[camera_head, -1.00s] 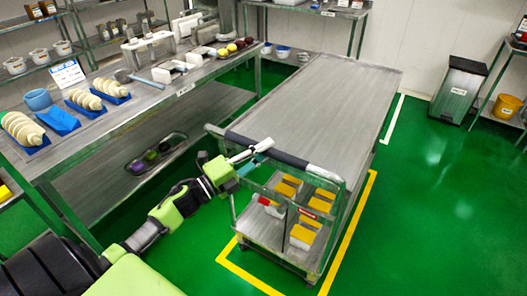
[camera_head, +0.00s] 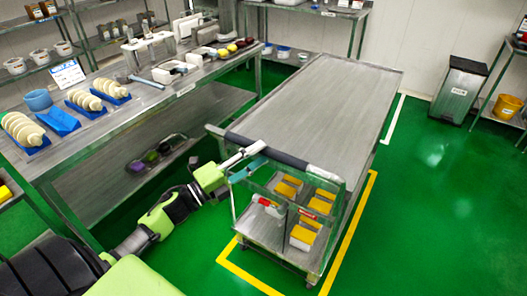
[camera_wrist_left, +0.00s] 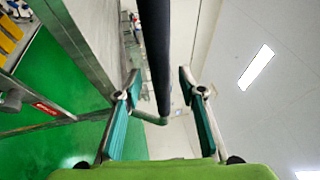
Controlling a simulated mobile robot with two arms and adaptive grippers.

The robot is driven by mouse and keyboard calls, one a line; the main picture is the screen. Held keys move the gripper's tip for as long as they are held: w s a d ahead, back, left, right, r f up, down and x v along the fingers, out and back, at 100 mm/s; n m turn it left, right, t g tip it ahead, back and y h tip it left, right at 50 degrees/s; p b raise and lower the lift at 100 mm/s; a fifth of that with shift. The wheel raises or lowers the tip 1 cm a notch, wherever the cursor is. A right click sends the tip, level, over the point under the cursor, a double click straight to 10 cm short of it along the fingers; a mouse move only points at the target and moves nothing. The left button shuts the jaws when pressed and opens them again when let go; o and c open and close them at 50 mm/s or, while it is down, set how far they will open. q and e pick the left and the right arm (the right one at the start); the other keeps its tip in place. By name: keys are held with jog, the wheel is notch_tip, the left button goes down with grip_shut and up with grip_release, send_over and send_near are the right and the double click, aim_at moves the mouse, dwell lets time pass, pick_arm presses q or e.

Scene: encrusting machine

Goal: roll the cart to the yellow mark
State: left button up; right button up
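The cart (camera_head: 325,100) has a long bare grey top and a dark push handle (camera_head: 285,155) across its near end. Below the handle, open compartments hold several yellow-topped boxes (camera_head: 302,237). The yellow mark (camera_head: 345,243) is a floor outline; its lines run in front of and to the right of the cart's near end. My left gripper (camera_head: 254,158) is at the left part of the handle. In the left wrist view, the dark handle bar (camera_wrist_left: 156,50) runs between the spread fingers (camera_wrist_left: 160,90), with gaps on both sides. My right gripper is not in view.
A grey workbench (camera_head: 160,95) with trays and food pieces stands left of the cart. A white floor line (camera_head: 393,118) lies by the cart's far right side. A grey bin (camera_head: 458,90) stands at the back right. Green floor is clear at the right.

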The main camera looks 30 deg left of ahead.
pick_arm(q)
jog(key=v, duration=0.9)
jog(key=shift+s, duration=0.1)
